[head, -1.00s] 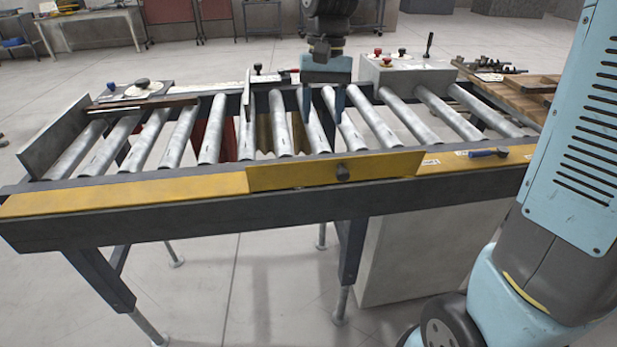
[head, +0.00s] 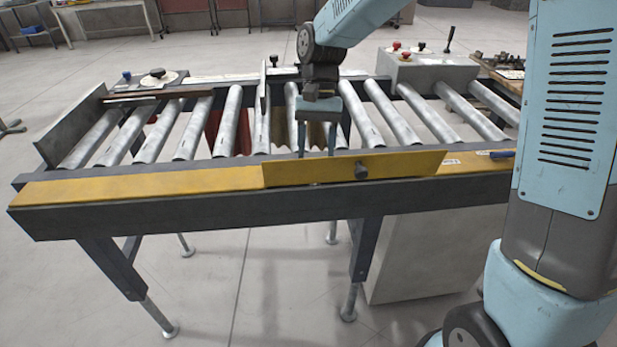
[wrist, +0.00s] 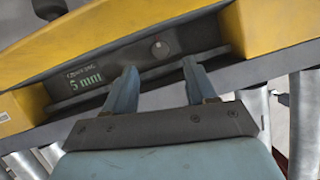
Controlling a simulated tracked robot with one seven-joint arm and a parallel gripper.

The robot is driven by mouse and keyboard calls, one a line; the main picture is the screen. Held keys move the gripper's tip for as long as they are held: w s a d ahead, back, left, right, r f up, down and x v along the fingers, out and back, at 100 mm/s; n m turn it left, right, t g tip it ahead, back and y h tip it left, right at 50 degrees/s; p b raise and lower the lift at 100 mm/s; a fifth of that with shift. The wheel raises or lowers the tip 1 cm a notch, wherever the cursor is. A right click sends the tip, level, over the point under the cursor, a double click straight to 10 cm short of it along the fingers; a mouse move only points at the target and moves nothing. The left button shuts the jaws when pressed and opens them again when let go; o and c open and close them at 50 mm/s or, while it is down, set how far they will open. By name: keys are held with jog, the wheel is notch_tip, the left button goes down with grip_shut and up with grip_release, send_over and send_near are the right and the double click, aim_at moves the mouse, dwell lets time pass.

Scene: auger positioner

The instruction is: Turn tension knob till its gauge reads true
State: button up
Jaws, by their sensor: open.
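My gripper (head: 316,146) is open and empty, over the front of the roller conveyor, just behind the raised yellow panel (head: 310,173). In the wrist view its fingertips (wrist: 160,66) point at a dark recessed strip between yellow parts. On that strip a green display (wrist: 86,82) reads 5 mm, under a small label too blurred to read. A small round grey knob or screw (wrist: 160,49) sits right of the display, just beyond the fingertips; no contact shows. I cannot tell which is the tension knob.
Metal rollers (head: 232,125) fill the conveyor frame. A grey control box (head: 425,72) with red buttons and a lever stands at the back right. A round dial plate (head: 158,79) is at the back left. A blue-handled tool (head: 497,154) lies on the right front rail.

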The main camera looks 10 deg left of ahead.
jog(key=x, duration=0.7)
jog(key=shift+s+f, duration=0.1)
jog(key=shift+f, duration=0.15)
jog(key=shift+c, duration=0.3)
